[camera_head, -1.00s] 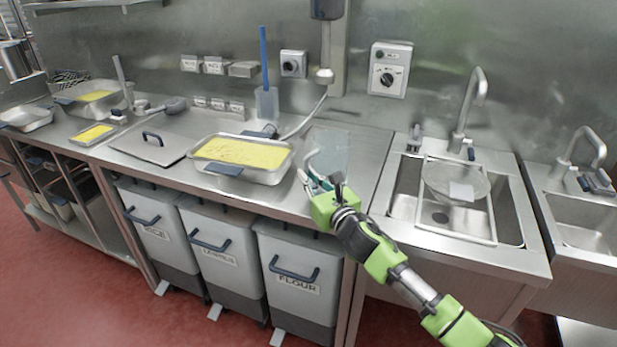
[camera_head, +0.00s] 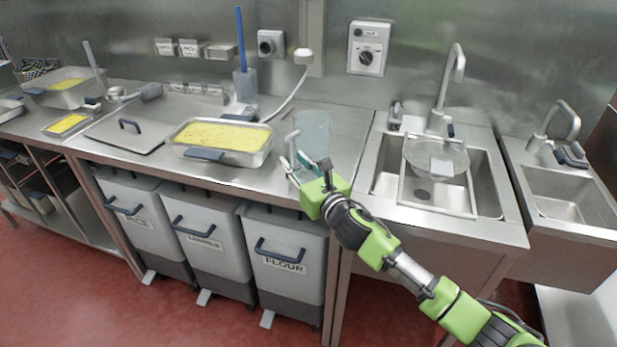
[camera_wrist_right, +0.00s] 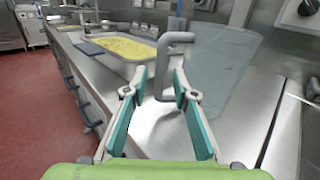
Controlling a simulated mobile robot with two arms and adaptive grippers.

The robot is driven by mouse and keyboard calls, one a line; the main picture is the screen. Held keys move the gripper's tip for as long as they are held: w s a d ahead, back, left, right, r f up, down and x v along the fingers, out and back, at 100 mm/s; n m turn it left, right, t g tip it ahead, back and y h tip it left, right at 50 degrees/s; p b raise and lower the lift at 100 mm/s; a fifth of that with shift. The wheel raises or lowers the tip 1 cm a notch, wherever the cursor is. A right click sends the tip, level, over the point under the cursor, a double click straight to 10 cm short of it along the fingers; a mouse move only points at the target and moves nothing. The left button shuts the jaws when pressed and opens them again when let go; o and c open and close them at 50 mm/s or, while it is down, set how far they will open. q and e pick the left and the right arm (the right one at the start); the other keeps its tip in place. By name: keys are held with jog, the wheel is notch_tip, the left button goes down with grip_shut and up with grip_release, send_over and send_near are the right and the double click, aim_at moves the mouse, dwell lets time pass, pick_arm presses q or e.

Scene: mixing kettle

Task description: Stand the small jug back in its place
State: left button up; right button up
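A small clear jug (camera_head: 313,130) with a grey handle stands upright on the steel counter, left of the sink. It also fills the upper right of the right wrist view (camera_wrist_right: 222,65). My right gripper (camera_head: 303,160) is at the jug's near side. In the right wrist view the fingers (camera_wrist_right: 159,85) are spread, with the jug's grey handle (camera_wrist_right: 176,38) between and just beyond them, closer to the right finger. I cannot tell whether a finger touches it. My left gripper is not in view.
A tray of yellow food (camera_head: 222,137) stands left of the jug, with a flat lid (camera_head: 128,131) farther left. A blue-handled spatula (camera_head: 241,50) stands in a holder behind. The sink (camera_head: 425,185) holds a round strainer (camera_head: 436,157). Counter right of the jug is bare.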

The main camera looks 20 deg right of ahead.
jog(key=v, duration=0.9)
jog(key=shift+b, duration=0.3)
jog(key=s+d+f+m+g+h, duration=0.1)
jog(key=s+f+m+g, duration=0.3)
jog(key=f+m, duration=0.75)
jog(key=s+d+f+m+g+h, duration=0.1)
jog(key=s+f+m, duration=0.5)
jog(key=f, duration=1.1)
jog(key=s+d+f+m+g+h, duration=0.1)
jog(key=s+f+m+g, duration=0.3)
jog(key=f+m, duration=0.75)
jog(key=s+d+f+m+g, duration=0.2)
jog(key=s+f+m+g, duration=0.15)
jog(key=s+f, duration=1.65)
jog(key=s+f+m+g, duration=0.2)
jog(key=s, duration=0.8)
jog(key=s+f+m+g+h, duration=0.1)
jog(key=s+f+m+g, duration=0.1)
jog(key=s, duration=0.9)
jog(key=shift+s+f, duration=0.3)
jog(key=shift+f, duration=0.5)
